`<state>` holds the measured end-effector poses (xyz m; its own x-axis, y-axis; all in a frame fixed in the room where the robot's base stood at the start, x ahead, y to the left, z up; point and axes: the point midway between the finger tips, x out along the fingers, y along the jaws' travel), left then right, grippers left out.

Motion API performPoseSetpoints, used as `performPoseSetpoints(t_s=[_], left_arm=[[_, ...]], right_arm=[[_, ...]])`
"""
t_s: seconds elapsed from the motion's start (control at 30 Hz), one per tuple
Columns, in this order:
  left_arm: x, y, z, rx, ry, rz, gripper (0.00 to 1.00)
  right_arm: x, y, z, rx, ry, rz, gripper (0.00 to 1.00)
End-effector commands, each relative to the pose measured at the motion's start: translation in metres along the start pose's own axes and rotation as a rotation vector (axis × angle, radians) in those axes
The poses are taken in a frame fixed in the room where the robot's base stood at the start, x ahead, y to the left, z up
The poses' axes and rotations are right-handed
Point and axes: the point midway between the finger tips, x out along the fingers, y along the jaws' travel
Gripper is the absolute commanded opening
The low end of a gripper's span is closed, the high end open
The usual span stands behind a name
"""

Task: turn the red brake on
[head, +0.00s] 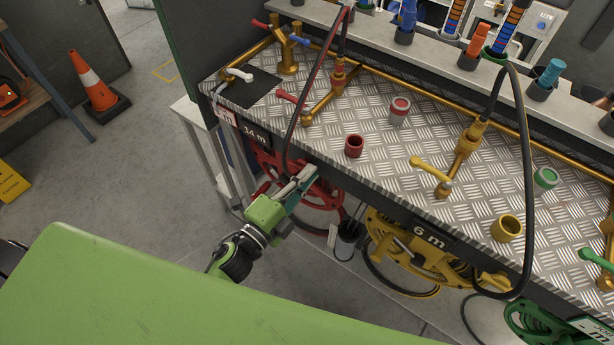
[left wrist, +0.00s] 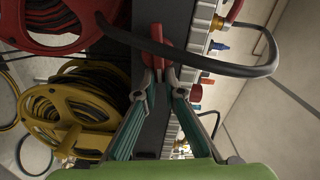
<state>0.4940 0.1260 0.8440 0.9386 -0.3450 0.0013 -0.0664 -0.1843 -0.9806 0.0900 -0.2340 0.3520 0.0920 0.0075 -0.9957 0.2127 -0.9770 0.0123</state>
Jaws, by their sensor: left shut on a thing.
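The red hose reel (head: 330,195) hangs under the front edge of the bench, below the 14 m label. In the left wrist view the red reel (left wrist: 60,48) shows at the upper left. My left gripper (head: 302,182) is at the bench's front edge by this reel. In the left wrist view my left gripper (left wrist: 159,78) has its fingertips closed on the lower end of a narrow red lever (left wrist: 165,36), which looks like the red brake. The fingers partly hide the lever. In the head view its gripped part is hidden. My right gripper is in neither view.
The yellow reel (head: 400,250) hangs right of the red one, under the 6 m label. A black hose (left wrist: 190,60) crosses close above my fingers in the wrist view. The metal bench top (head: 330,110) carries valves and cups. An orange cone (head: 95,85) stands on the floor.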

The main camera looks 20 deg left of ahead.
Motion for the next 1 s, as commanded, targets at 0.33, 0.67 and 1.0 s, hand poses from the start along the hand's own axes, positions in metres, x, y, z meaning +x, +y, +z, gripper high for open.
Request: performPoseSetpoints(t_s=[0.33,0.67,1.0], left_arm=[[-0.0028,0.0115,0.0069,0.172,-0.014,0.014,0.0],[-0.0025,0.0106,0.0075,0.218,-0.014,0.013,0.0],[-0.0021,0.0097,0.0075,0.219,-0.014,0.012,0.19]], right_arm=[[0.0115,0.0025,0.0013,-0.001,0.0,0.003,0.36],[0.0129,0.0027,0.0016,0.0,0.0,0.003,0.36],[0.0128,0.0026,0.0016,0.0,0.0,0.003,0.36]])
